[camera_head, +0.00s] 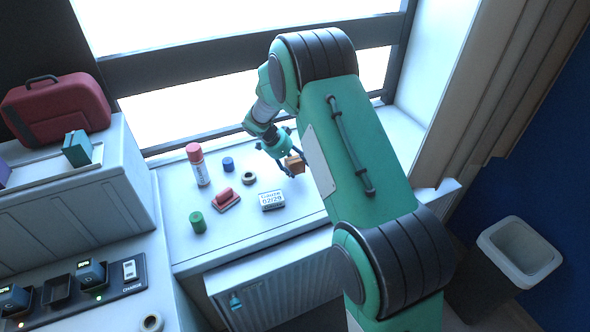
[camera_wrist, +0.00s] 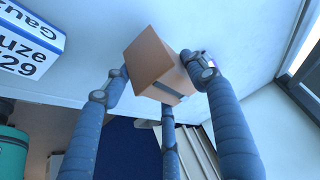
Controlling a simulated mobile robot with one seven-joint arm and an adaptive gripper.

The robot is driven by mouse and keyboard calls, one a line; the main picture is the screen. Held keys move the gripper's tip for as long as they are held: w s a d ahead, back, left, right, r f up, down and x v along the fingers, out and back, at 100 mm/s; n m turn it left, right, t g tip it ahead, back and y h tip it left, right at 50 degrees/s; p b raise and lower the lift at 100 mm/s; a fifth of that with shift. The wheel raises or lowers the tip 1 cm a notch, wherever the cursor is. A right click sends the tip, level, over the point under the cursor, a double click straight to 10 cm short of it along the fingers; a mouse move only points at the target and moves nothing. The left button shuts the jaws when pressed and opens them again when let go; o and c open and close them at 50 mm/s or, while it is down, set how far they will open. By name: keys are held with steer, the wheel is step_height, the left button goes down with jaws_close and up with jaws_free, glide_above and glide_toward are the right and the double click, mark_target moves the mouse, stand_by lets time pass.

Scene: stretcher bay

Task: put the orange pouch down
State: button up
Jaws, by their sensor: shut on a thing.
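The orange pouch (camera_head: 294,164) is a small box-like block held in my gripper (camera_head: 287,163) over the right part of the white window ledge. In the wrist view the pouch (camera_wrist: 158,62) sits between the fingers of my gripper (camera_wrist: 160,80), which press on its sides. A dark band shows on its lower face. The white ledge surface shows behind it; I cannot tell whether the pouch touches the ledge.
On the ledge (camera_head: 250,222), left of the pouch, are a gauze box (camera_head: 271,200), a tape roll (camera_head: 249,178), a blue cylinder (camera_head: 228,164), a red stamp-like block (camera_head: 224,199), a spray can (camera_head: 198,165) and a green cylinder (camera_head: 198,222). A bin (camera_head: 518,252) stands at right.

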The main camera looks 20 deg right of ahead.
mark_target(295, 168)
steer(key=shift+w+d, duration=0.15)
steer(key=shift+w, duration=0.6)
steer(key=shift+f, duration=0.1)
steer(key=shift+f+b, duration=0.3)
steer(key=shift+f, duration=1.4)
steer(key=shift+f, duration=0.15)
steer(key=o, duration=1.3)
steer(key=shift+r, duration=0.3)
steer(key=p+v, duration=0.1)
steer(key=v, duration=1)
steer(key=shift+a+r, duration=0.25)
steer(key=shift+r, duration=0.05)
